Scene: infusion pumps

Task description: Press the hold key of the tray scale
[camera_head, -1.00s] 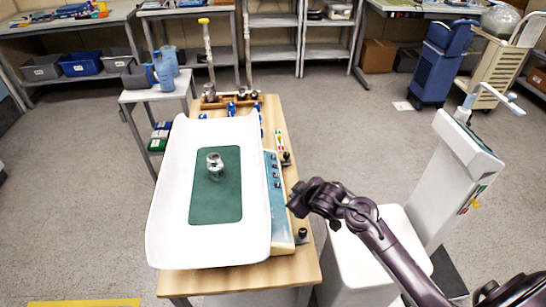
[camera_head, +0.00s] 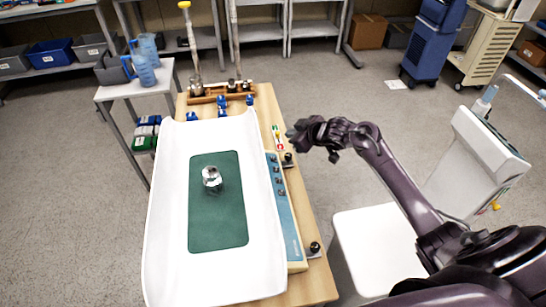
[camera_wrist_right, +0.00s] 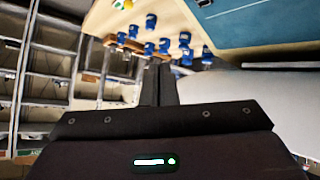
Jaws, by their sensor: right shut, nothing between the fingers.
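The tray scale has a long white tray (camera_head: 164,215) with a green mat (camera_head: 218,226) and a shiny metal weight (camera_head: 211,178) on it. Its blue key panel (camera_head: 289,228) runs along the tray's right side, with several dark keys near the far end; their labels are too small to read. My right gripper (camera_head: 293,134) is beside the panel's far end, above and to the right of it, apart from the keys. In the right wrist view its shut, empty fingers (camera_wrist_right: 160,78) point toward the table, with the blue panel (camera_wrist_right: 265,28) at upper right. My left gripper is not in view.
The scale stands on a wooden table (camera_head: 319,283). Small blue items (camera_head: 222,106) and a wooden rack (camera_head: 207,97) with upright rods are at its far end. A small black knob (camera_head: 315,248) is at the right edge. A white stand (camera_head: 375,245) is to the right.

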